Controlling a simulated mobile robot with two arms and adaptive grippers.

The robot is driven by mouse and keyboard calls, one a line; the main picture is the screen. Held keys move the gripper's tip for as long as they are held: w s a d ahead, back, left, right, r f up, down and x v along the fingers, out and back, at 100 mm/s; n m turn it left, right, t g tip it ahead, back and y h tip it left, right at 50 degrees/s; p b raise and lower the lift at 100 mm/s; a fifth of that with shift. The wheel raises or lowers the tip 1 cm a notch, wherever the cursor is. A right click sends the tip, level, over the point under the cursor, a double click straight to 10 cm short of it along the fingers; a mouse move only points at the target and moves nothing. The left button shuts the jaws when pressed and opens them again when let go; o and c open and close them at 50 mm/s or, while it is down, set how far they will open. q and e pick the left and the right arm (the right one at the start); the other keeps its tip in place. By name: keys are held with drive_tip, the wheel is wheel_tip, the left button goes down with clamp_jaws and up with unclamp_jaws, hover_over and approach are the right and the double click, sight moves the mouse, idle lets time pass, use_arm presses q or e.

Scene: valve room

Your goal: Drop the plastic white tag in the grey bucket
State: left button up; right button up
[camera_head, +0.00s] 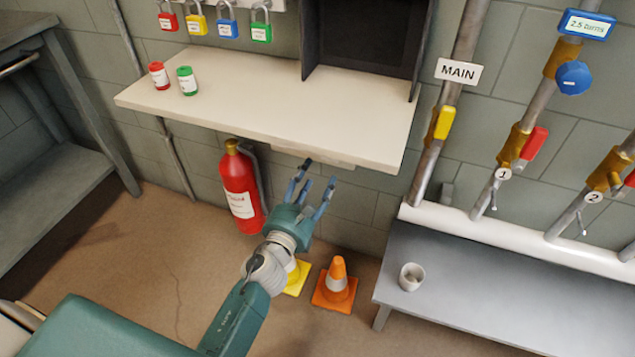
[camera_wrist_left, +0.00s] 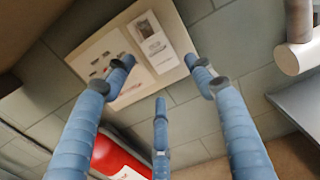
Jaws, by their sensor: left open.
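My left gripper (camera_head: 312,183) is open and empty, with its blue fingers spread below the front edge of the beige shelf. In the left wrist view the open fingers (camera_wrist_left: 160,78) point at a beige board (camera_wrist_left: 124,54) on the wall. The board carries a white sheet (camera_wrist_left: 101,68) and a white card (camera_wrist_left: 153,42) with a dark picture. I cannot tell whether this card is the plastic white tag. A small light grey bucket (camera_head: 411,277) stands upright on the grey bench, right of the gripper and apart from it. My right gripper is not in view.
The beige shelf (camera_head: 280,107) overhangs the gripper. A red fire extinguisher (camera_head: 240,190) stands left of it. Yellow (camera_head: 296,280) and orange (camera_head: 335,288) cones stand on the floor below. The grey bench (camera_head: 475,285) is bare around the bucket, with valve pipes behind it.

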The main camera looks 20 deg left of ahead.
use_arm(q)
drive_tip(key=w+b, duration=0.1)
drive_tip(key=w, duration=1)
drive_tip(key=shift+w+d+r+b, duration=0.1)
drive_tip(key=shift+w+d+b, duration=0.1)
drive_tip(key=shift+w+b, duration=0.15)
drive_tip(key=shift+w+r, duration=0.1)
drive_tip(key=shift+w, duration=0.2)
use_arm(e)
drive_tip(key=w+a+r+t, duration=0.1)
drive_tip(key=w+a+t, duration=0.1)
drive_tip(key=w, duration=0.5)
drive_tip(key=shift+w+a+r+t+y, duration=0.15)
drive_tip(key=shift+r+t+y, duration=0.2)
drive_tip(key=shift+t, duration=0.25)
